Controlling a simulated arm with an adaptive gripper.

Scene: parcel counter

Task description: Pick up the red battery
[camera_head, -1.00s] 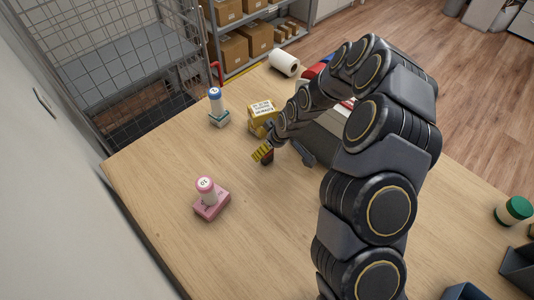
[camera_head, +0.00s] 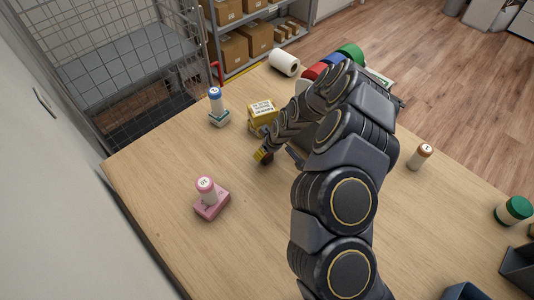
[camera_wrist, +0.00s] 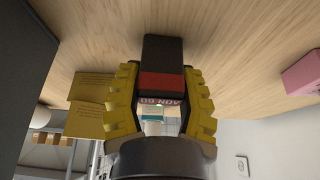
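The red battery (camera_wrist: 162,82) is a small black block with a red band and pale lettering. In the wrist view it stands between my gripper's two yellow ridged fingers (camera_wrist: 162,92), which lie close against both its sides. My gripper looks shut on it. In the head view my gripper (camera_head: 263,156) is low over the table's far left part, with a dark bit of the battery (camera_head: 269,160) showing beside a yellow finger. My arm hides much of this area. I cannot tell whether the battery is clear of the table.
A yellow box (camera_head: 262,113) stands just behind my gripper. A blue-capped bottle on a teal block (camera_head: 219,118) is left of it, and a pink-capped bottle on a pink block (camera_head: 211,206) is nearer. An orange-capped bottle (camera_head: 420,158) stands at right. The front left tabletop is clear.

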